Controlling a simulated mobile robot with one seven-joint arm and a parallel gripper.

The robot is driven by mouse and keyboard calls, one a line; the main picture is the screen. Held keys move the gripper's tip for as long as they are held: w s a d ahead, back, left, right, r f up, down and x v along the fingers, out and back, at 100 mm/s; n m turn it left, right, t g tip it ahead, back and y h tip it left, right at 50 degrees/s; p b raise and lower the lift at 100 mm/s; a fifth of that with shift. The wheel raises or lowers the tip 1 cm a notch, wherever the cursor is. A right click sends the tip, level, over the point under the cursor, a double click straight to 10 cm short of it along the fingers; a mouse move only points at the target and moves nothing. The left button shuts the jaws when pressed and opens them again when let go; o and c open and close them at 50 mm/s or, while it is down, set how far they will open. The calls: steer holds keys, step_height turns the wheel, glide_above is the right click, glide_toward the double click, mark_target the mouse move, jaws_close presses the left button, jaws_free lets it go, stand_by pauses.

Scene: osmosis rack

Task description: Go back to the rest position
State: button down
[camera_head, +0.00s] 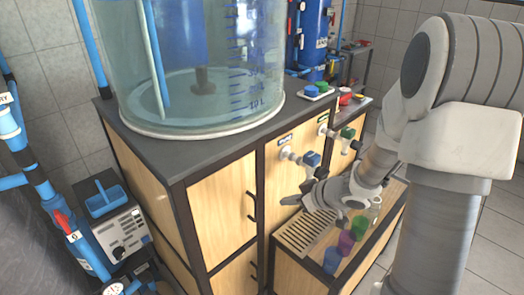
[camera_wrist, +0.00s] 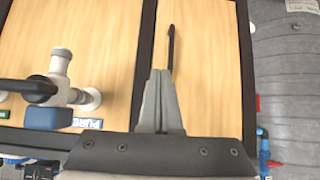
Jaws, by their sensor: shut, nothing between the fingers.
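My gripper (camera_head: 291,204) is in front of the wooden cabinet (camera_head: 223,215) in the head view, left of the blue-handled tap (camera_head: 308,160) and a little below it. In the wrist view my gripper (camera_wrist: 160,73) has its fingers together with nothing between them. The fingers point along the cabinet door (camera_wrist: 198,50), and a dark door handle (camera_wrist: 171,45) shows just past their tips. The blue-handled tap also shows in the wrist view (camera_wrist: 60,85), left of the fingers. I cannot tell whether the fingers touch the cabinet.
Under my arm is a low ledge with a slatted drip grate (camera_head: 300,235). A blue cup (camera_head: 332,261), a purple cup (camera_head: 346,242) and a green cup (camera_head: 359,228) stand there. A green-handled tap (camera_head: 347,134) is further right. A large clear tank (camera_head: 200,60) stands on top.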

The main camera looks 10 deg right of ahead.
steer(key=s+d+r+m+t+h+p, duration=0.15)
steer(key=d+r+h, duration=0.25)
steer(key=r, duration=0.5)
steer(key=s+d+r+m+h+p, duration=0.1)
steer(key=d+r+m+h+p, duration=0.2)
steer(key=r, duration=0.6)
steer(key=s+a+r+m+g, duration=0.1)
steer(key=s+a+r, duration=0.2)
steer(key=s, duration=0.7)
steer(key=s+a+r+m+g+y+p, duration=0.1)
steer(key=s+a+r, duration=0.3)
steer(key=s, duration=0.6)
steer(key=shift+s+a+m+g, duration=0.3)
steer(key=shift+a+m+g, duration=0.25)
steer(key=shift+a+g, duration=0.2)
steer(key=shift+r, duration=0.1)
